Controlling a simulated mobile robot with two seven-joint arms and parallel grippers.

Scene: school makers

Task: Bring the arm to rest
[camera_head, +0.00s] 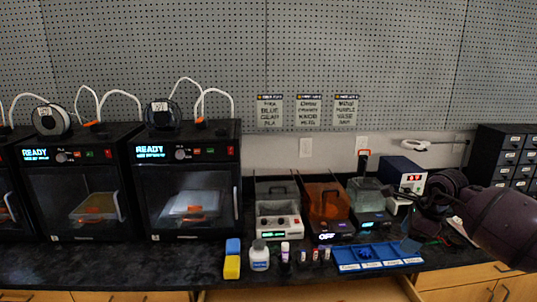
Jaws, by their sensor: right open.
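My right arm (502,222), dark purple-black, comes in from the right edge over the right end of the counter. My right gripper (418,226) is at its left end, above the counter near the blue tray. Its jaws look dark and small against the dark devices; they are open, and I see nothing held between them. My left gripper and left arm are not in view.
Black 3D printers (187,185) line the left side. Boxy devices, one with an orange cover (325,203), stand mid-counter. A drawer cabinet (507,155) stands right.

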